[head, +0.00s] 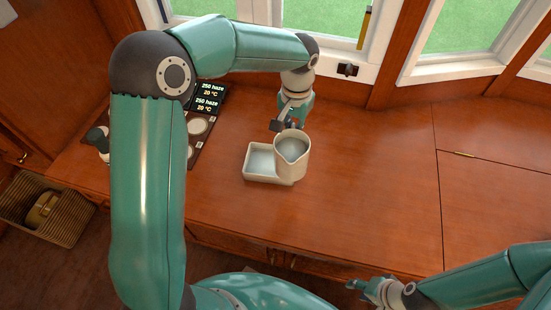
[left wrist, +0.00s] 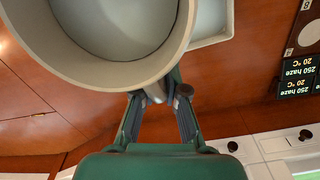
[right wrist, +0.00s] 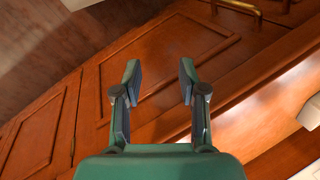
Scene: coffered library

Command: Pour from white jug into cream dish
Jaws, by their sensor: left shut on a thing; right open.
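The white jug (head: 291,160) is held close to upright by my left gripper (head: 285,124), which is shut on its far side. A pale grey content shows inside its round rim. The jug also fills the upper left of the left wrist view (left wrist: 180,45), above the left fingers (left wrist: 158,97). The cream dish (head: 249,173) is a shallow rectangle on the counter. The jug overlaps its right end and hides part of it; I cannot tell whether they touch. My right gripper (head: 362,287) is open and empty at the counter's front; its apart fingers show in the right wrist view (right wrist: 157,75).
A dark panel with round pads (head: 197,127) and two lit readouts (head: 208,97) lies left of the dish. A wicker basket (head: 62,232) stands on the floor at left. Windows (head: 460,38) line the back. The wooden counter (head: 370,180) is clear to the right.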

